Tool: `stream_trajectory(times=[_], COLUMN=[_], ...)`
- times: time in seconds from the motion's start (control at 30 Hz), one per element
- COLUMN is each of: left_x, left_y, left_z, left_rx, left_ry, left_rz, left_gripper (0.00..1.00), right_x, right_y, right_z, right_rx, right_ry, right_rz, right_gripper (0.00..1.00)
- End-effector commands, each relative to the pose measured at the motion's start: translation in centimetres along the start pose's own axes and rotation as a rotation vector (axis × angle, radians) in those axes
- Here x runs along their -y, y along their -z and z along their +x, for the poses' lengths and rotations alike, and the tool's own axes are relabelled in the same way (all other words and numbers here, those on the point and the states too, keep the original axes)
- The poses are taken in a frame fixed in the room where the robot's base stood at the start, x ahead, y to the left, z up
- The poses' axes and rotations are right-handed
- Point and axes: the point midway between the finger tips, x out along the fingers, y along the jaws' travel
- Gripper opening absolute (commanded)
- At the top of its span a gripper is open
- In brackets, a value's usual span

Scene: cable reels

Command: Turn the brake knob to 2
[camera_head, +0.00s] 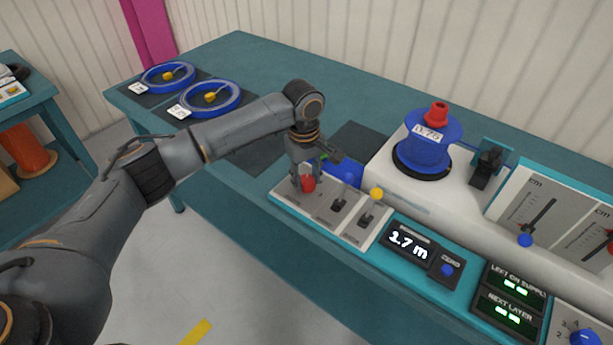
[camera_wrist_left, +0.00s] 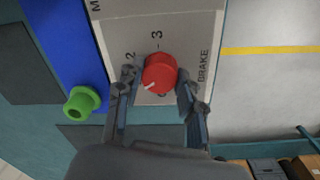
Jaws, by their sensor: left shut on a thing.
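The red brake knob (camera_head: 308,184) sits on the pale panel at the left end of the machine, partly covered by my left gripper (camera_head: 304,174). In the left wrist view the knob (camera_wrist_left: 160,70) is between the two fingers of my left gripper (camera_wrist_left: 158,88), which is shut on it. Its white pointer line aims to the lower left of that picture, below the printed 2 (camera_wrist_left: 130,57). A 3 (camera_wrist_left: 157,35) is printed above the knob and BRAKE to its right. The marking below the knob is partly hidden. My right gripper is not in view.
Two levers (camera_head: 366,216) stand right of the knob, one with a yellow ball top. A display (camera_head: 409,244) reads 1.7 m. A blue spool (camera_head: 428,143) stands on the white housing. A green knob (camera_wrist_left: 82,102) is left of the gripper in the wrist view.

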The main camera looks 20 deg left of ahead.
Motion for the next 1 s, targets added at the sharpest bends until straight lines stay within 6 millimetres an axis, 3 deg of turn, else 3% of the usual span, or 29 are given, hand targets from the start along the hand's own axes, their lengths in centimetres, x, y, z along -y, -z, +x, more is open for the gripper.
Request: stream_trajectory(times=[0.37,0.7,1.0], left_x=[0.1,0.1,0.1], left_y=[-0.1,-0.1,0.0], left_z=[-0.5,-0.5,-0.3], left_rx=[0.008,0.023,0.032], left_ry=[0.005,0.004,0.003], left_rz=[0.115,0.407,0.685], left_gripper=[0.06,0.06,0.06], right_x=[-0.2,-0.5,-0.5], right_y=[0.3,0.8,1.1], right_z=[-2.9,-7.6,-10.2], right_rx=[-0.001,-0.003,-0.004], right_ry=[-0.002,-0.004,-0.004], right_rz=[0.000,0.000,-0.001], right_gripper=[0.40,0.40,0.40])
